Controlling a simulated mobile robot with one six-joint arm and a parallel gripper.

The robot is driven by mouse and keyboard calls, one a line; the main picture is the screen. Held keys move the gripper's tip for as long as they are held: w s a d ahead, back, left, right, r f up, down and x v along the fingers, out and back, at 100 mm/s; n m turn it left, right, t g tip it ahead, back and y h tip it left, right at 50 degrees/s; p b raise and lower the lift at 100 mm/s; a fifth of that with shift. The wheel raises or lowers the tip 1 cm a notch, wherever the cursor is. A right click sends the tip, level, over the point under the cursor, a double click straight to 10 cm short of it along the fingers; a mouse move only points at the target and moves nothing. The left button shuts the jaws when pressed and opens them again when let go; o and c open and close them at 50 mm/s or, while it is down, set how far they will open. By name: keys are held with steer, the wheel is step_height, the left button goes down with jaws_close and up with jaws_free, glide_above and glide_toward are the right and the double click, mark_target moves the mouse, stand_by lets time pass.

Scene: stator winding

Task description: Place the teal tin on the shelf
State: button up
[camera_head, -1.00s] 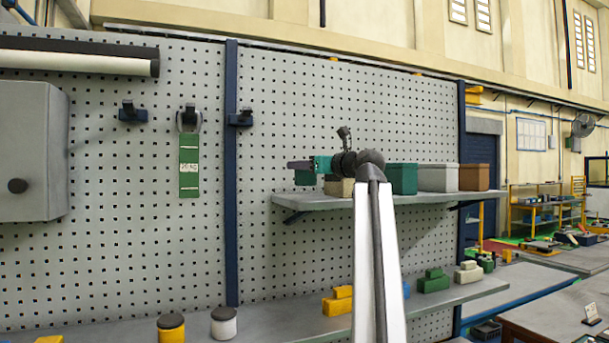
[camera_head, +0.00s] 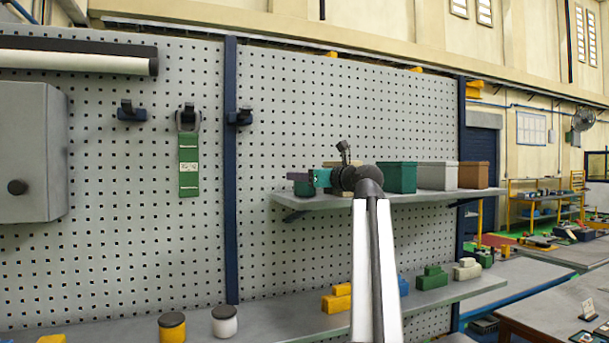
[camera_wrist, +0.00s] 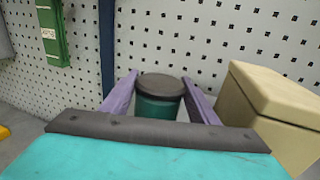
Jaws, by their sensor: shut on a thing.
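The teal tin (camera_wrist: 157,104) has a dark round lid and stands upright between the two purple fingers of my gripper (camera_wrist: 160,98) in the wrist view. The fingers are shut on it from both sides. In the head view my gripper (camera_head: 300,178) is over the left end of the grey shelf (camera_head: 410,198), with the tin (camera_head: 303,189) below its fingers. The tin's base is at or very near the shelf surface; I cannot tell whether it touches. My teal gripper body hides the tin's lower part in the wrist view.
A beige box (camera_wrist: 265,110) stands close right of the tin. A pegboard (camera_head: 280,110) rises behind. The shelf's left end is near the tin.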

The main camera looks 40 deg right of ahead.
steer(key=shift+f, duration=0.1)
stand_by(0.3)
steer(key=o, duration=1.5)
steer(key=shift+c, duration=0.2)
steer(key=shift+s+a+b, duration=0.1)
steer(key=shift+s+b, duration=0.25)
steer(key=shift+s, duration=0.35)
steer(key=s+a+b, duration=0.1)
steer(key=s+b, duration=0.2)
steer(key=s, duration=0.7)
steer(key=shift+s+a, duration=0.15)
steer(key=shift+s, duration=0.15)
